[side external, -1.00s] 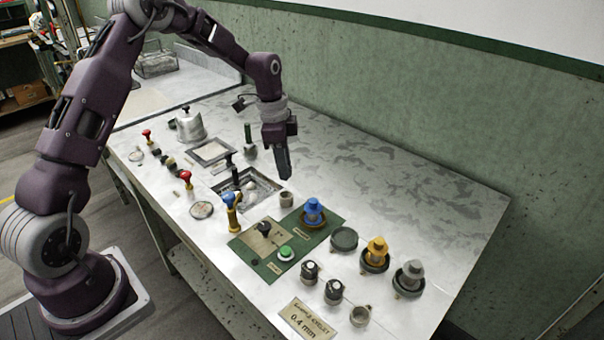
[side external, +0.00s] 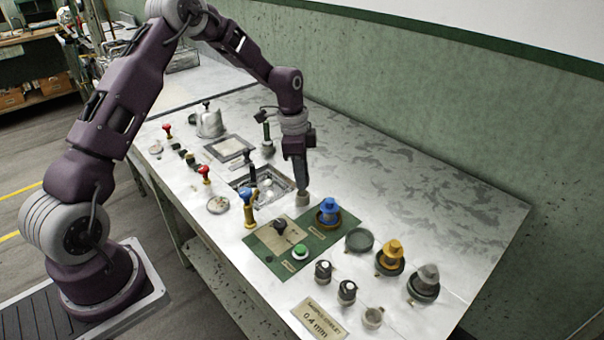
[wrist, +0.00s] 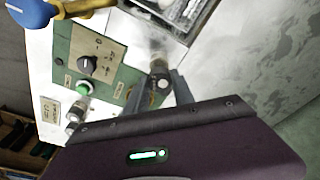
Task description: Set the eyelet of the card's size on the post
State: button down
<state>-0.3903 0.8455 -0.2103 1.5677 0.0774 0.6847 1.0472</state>
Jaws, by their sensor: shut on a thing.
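My gripper (wrist: 160,84) is shut on a small eyelet (wrist: 163,85); only its pale round end shows between the fingers in the wrist view. In the side view my gripper (side external: 301,186) points straight down at the short grey post (side external: 302,201), with its fingertips at the post's top. Whether the eyelet touches or sits in the post is hidden. The card (side external: 319,318) at the front reads 0.4 mm. Two dark-capped eyelets (side external: 323,271) (side external: 347,291) stand in holders near the card, and the third holder (side external: 373,317) looks empty.
A green panel (side external: 272,262) with a dark knob and green button lies close to the post. Blue (side external: 329,213), yellow (side external: 391,256) and grey (side external: 425,281) bobbin-like pieces stand to the right. A square basin (side external: 280,184) is behind left. The table's back right is clear.

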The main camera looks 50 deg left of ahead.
jog(key=shift+f, duration=0.15)
dwell(0.5)
jog(key=shift+f, duration=0.45)
jog(key=shift+f, duration=0.15)
jog(key=shift+f, duration=0.3)
jog(key=shift+f, duration=0.4)
dwell(0.7)
jog(key=c, duration=1)
grip_release()
